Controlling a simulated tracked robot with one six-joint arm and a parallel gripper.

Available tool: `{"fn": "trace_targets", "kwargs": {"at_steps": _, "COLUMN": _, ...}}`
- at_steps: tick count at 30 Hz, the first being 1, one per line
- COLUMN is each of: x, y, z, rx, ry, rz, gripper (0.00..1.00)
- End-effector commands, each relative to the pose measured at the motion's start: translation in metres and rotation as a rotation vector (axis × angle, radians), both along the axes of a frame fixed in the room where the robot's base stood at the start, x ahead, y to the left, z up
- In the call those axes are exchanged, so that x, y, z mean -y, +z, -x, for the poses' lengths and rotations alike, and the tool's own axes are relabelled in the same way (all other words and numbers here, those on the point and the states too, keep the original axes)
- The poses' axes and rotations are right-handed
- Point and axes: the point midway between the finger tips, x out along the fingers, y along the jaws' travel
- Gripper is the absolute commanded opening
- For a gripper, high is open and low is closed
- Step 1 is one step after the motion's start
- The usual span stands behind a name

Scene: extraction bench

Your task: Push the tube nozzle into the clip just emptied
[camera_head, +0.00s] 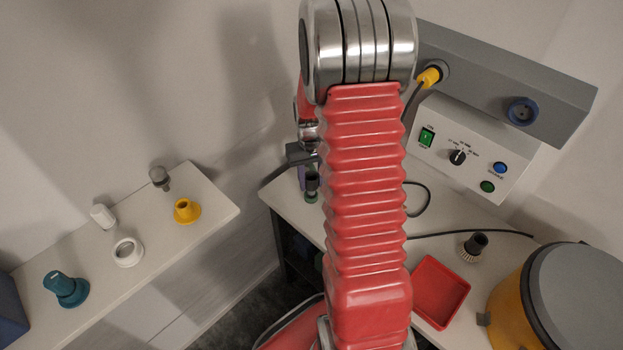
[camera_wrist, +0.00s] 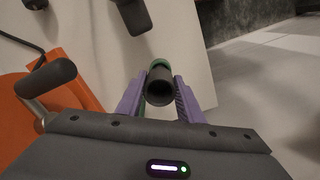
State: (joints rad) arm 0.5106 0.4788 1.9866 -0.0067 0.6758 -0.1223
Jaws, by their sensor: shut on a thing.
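My gripper (camera_wrist: 160,88) is shut on a dark tube nozzle (camera_wrist: 159,92) with a green collar; the purple fingers lie on either side of it. Its round open end faces the wrist camera. In the head view the dark nozzle (camera_head: 312,182), with green at its lower end, shows beside my arm, near the bench's left corner. My arm covers part of that area. I cannot make out an empty clip for certain in either view.
A grey bar with a yellow plug (camera_head: 430,77) and a blue socket (camera_head: 522,112) is above a control box (camera_head: 462,148). A dark brush (camera_head: 475,246), red tray (camera_head: 441,290) and yellow drum (camera_head: 515,295) are right. The left shelf (camera_head: 165,245) holds several fittings.

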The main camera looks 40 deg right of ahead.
Motion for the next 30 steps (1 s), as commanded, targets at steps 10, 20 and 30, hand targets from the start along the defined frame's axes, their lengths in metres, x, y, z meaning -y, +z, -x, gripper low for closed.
{"fn": "trace_targets", "kwargs": {"at_steps": 10, "x": 0.000, "y": -0.004, "z": 0.000, "rx": 0.000, "ry": 0.000, "rz": 0.000, "gripper": 0.43}}
{"fn": "trace_targets", "kwargs": {"at_steps": 20, "x": 0.000, "y": -0.004, "z": 0.000, "rx": 0.000, "ry": 0.000, "rz": 0.000, "gripper": 0.55}}
{"fn": "trace_targets", "kwargs": {"at_steps": 30, "x": 0.000, "y": 0.010, "z": -0.001, "rx": 0.003, "ry": 0.000, "rz": 0.001, "gripper": 0.55}}
